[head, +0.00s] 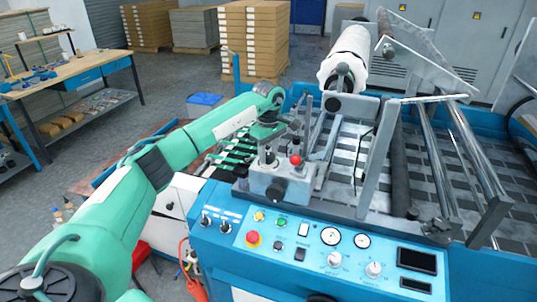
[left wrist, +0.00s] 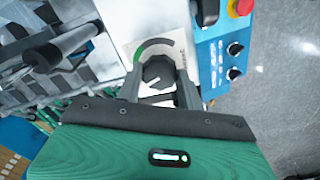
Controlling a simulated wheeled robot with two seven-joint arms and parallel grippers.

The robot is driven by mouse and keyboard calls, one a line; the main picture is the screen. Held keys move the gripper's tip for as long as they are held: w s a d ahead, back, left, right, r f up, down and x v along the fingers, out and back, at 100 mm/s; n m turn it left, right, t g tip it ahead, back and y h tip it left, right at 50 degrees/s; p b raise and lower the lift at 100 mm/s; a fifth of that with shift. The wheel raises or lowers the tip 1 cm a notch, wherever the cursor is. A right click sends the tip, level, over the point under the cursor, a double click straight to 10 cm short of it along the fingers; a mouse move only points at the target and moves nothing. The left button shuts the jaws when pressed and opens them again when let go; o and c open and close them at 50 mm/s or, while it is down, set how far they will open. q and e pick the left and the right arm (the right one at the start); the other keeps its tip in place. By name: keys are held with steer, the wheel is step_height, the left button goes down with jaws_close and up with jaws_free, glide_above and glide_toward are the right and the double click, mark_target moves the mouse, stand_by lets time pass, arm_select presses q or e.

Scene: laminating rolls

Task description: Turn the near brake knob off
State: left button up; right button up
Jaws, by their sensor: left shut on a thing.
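The near brake knob (left wrist: 158,74) is dark, with a white pointer mark. It sits on a pale plate with a curved scale around it that is dark at the top and green at the left end. My left gripper (left wrist: 160,92) has one finger on each side of the knob and is shut on it. My right gripper is in neither view.
A red-topped part (head: 295,161) stands close to the right of my gripper. The blue control panel (head: 310,268) with switches, gauges and a red stop button (head: 252,238) lies in front. Metal rollers (head: 450,160) and a white roll (head: 347,58) are behind and right.

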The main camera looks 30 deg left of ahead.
arm_select(q)
steer(key=n+b, duration=0.1)
steer(key=n, duration=0.1)
steer(key=shift+n, duration=0.4)
steer(key=n+b, duration=0.1)
steer(key=n, duration=0.2)
steer(key=shift+n, duration=0.3)
steer(key=n+b, duration=0.1)
steer(key=n, duration=0.9)
steer(key=shift+n+b, duration=0.35)
steer(key=shift+n, duration=0.05)
steer(key=shift+r+n, duration=0.1)
steer(key=shift+n, duration=1.9)
steer(key=o, duration=1)
